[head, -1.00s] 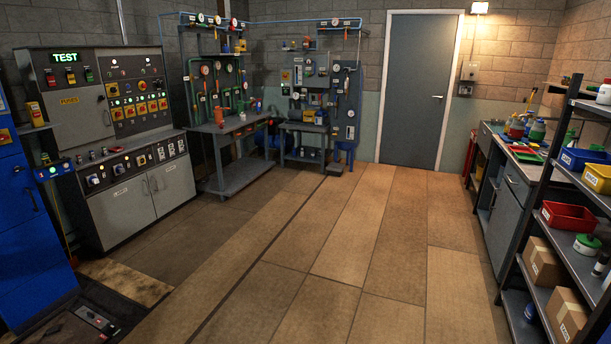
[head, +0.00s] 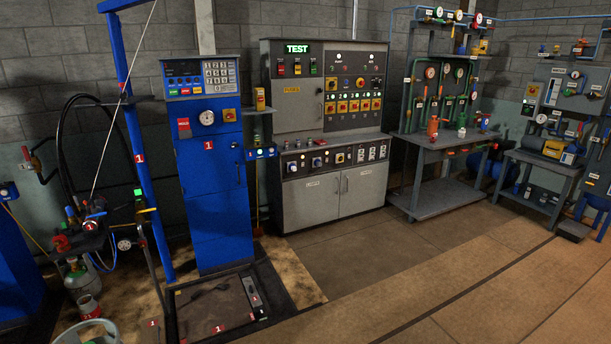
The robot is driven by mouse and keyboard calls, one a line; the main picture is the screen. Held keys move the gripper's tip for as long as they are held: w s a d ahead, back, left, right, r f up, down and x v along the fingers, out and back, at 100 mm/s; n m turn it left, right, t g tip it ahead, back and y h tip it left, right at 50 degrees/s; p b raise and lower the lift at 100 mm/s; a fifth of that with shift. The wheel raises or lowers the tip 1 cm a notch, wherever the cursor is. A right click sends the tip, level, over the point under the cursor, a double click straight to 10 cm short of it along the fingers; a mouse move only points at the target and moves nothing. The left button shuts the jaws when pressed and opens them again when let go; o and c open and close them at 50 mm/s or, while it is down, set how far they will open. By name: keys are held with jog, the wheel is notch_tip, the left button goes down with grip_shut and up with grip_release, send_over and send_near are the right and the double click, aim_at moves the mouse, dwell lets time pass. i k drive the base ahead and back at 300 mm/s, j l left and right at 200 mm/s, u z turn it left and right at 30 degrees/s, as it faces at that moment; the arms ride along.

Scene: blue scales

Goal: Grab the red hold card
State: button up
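A small red card (head: 184,127) with a paler lower part is on the front of the tall blue cabinet (head: 214,178), left of a round white gauge (head: 206,117). Its lettering is too small to read, so I cannot tell for sure that it is the hold card. Other small red tags marked "1" show on the blue post (head: 139,158) and on the floor platform's frame (head: 219,329). My gripper is not in view.
A grey test panel (head: 330,130) stands right of the blue cabinet. A floor platform (head: 215,305) lies before the cabinet. Gas cylinders (head: 76,282) and hoses crowd the left. A workbench (head: 440,150) stands farther right. The floor (head: 400,270) at centre right is clear.

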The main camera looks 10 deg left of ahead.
aim_at(183, 124)
jog(key=i+j+u, duration=0.25)
jog(key=i+u, duration=0.2)
jog(key=i, duration=0.15)
jog(key=i+u, duration=0.45)
jog(key=i, duration=0.15)
jog(key=i+l+u, duration=0.15)
jog(key=i+u, duration=0.3)
jog(key=i, duration=0.15)
jog(key=i+j, duration=0.2)
jog(key=i, duration=0.25)
jog(key=i+j, duration=0.2)
jog(key=i, duration=0.25)
jog(key=i+j, duration=0.2)
jog(key=i, duration=0.2)
jog(key=i+j, duration=0.2)
jog(key=i, duration=0.25)
jog(key=l+z, duration=0.05)
